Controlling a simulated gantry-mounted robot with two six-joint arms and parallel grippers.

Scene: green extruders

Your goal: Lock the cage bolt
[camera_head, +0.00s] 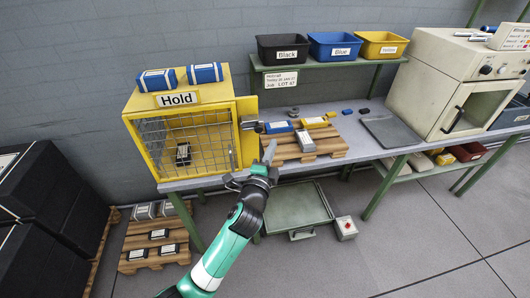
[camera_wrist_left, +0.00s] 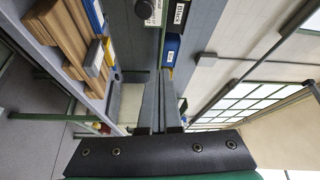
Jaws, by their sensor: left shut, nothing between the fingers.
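The yellow cage (camera_head: 128,122) stands at the left end of the bench, with a "Hold" sign (camera_head: 177,99) above its wire-mesh front (camera_head: 210,145). The mesh front looks closed, and a dark block is behind it. A small dark fitting (camera_head: 251,126) at the cage's right edge looks like the bolt; its exact position is too small to tell. My left gripper (camera_head: 269,150) is shut and empty, in front of the bench, right of the cage and below the fitting, apart from both. Its shut fingers also show in the left wrist view (camera_wrist_left: 160,105). My right gripper is not seen.
A wooden pallet (camera_head: 325,148) with blue, yellow and grey blocks lies on the bench right of the cage. Two blue blocks (camera_head: 205,73) sit on the cage top. Black, blue and yellow bins (camera_head: 333,45) stand on the shelf behind. A cream oven (camera_head: 440,85) is at right.

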